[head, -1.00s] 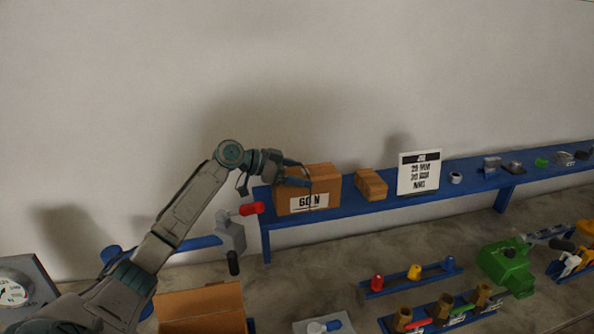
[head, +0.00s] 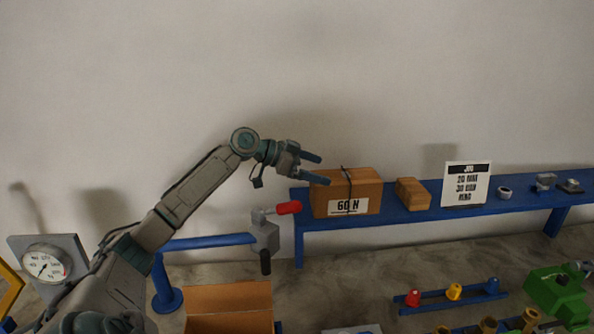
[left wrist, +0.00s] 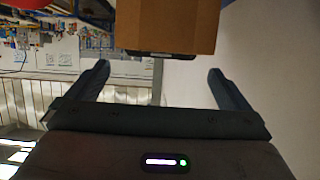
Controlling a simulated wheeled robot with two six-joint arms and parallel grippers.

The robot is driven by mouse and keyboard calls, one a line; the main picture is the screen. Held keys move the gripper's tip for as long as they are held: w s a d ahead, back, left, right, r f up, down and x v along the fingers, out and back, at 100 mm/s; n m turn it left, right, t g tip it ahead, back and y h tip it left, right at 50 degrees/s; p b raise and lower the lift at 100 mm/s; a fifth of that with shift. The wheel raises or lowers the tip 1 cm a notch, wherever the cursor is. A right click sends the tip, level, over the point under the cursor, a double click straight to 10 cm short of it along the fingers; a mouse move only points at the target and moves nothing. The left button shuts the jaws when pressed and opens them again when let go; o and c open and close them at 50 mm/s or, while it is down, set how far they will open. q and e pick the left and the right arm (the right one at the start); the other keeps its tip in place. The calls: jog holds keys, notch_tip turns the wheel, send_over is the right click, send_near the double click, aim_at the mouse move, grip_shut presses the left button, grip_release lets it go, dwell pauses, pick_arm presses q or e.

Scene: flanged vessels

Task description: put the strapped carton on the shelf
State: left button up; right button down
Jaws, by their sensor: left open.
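The strapped carton (head: 362,191) is a brown box with a dark strap over it and a white "60 N" label. It stands upright on the left end of the blue shelf (head: 412,214). My left gripper (head: 319,170) is open and empty, just left of the carton near its top edge. In the left wrist view the carton (left wrist: 165,22) lies ahead of the spread fingers (left wrist: 160,80), apart from them. The right gripper is not in view.
On the shelf, right of the carton, stand a wooden block (head: 411,193) and a white sign (head: 466,184). A red-handled clamp (head: 264,228) on a blue arm is below my left arm. An open cardboard box (head: 229,303) stands on the bench.

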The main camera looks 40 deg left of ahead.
pick_arm(q)
jog(key=b+v, duration=0.3)
jog(key=v, duration=0.2)
jog(key=shift+s+a+r, duration=0.1)
jog(key=shift+s+a, duration=0.05)
dwell(0.3)
